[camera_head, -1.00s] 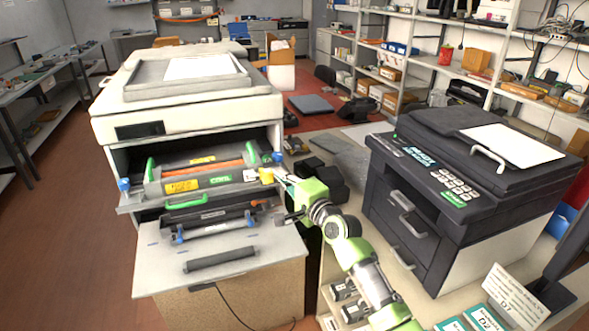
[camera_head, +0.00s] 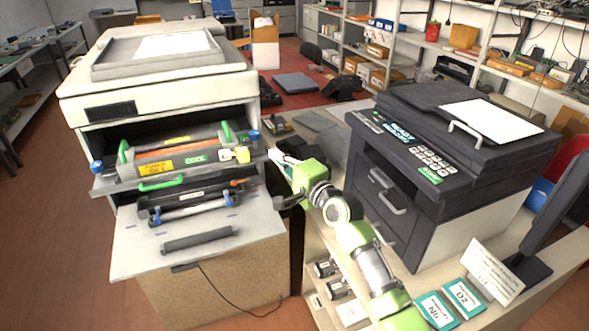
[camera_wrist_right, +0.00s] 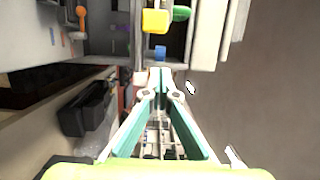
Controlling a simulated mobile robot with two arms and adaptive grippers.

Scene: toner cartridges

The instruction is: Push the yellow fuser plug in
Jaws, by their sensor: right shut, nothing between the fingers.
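The yellow plug (camera_head: 242,155) sits at the right end of the fuser unit (camera_head: 190,160), beside a small whitish block, inside the open printer. I cannot tell how deeply it is seated. It also shows in the right wrist view as a yellow block (camera_wrist_right: 155,21) at the top, ahead of the fingertips. My right gripper (camera_head: 272,155) is just right of the plug, with a small gap between them. In the wrist view its fingers (camera_wrist_right: 160,76) meet at the tips, with nothing between them. My left gripper is not in view.
A blue knob (camera_head: 254,135) stands close to the plug; a green handle (camera_head: 162,183) is on the front. A dark roller (camera_head: 197,240) lies on the lowered door (camera_head: 140,250). The black printer (camera_head: 450,170) stands right of my arm.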

